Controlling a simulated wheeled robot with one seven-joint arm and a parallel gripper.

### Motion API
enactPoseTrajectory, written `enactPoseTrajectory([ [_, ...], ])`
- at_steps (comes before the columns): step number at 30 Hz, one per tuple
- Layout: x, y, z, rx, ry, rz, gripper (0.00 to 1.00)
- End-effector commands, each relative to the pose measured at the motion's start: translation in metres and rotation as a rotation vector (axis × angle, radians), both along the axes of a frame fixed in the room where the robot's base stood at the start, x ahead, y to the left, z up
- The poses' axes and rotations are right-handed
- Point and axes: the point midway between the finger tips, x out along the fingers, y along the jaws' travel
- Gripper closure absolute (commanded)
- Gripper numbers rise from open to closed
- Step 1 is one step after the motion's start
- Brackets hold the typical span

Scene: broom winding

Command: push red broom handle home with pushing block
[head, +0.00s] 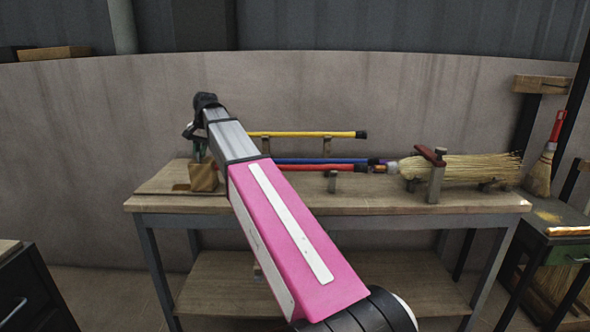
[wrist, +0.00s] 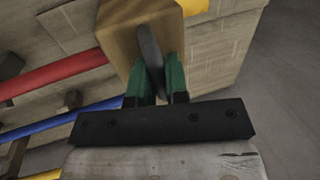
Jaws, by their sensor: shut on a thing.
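The pushing block (head: 203,177) is a wooden block above the left end of the bench; it also shows in the wrist view (wrist: 118,45). My gripper (wrist: 158,75) has green fingertips shut on the block's dark upright grip. The red broom handle (head: 320,167) lies level along the bench, with its right end near the straw broom head (head: 465,168). In the wrist view the red handle (wrist: 60,75) runs up to the block's left side; I cannot tell whether they touch. In the head view my arm hides the handle's left end.
A blue handle (head: 308,160) and a yellow handle (head: 305,134) lie behind the red one on supports. A clamp (head: 436,175) stands over the broom head. The bench front (head: 400,203) is clear. A hand broom (head: 541,172) is at the right.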

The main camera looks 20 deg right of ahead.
Motion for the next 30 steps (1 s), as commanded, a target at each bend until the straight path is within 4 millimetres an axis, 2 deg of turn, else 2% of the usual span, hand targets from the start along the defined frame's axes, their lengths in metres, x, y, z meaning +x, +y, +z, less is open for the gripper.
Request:
enactPoseTrajectory([
  [30,-0.01,-0.025,0.0,-0.002,-0.001,-0.001,1.0],
])
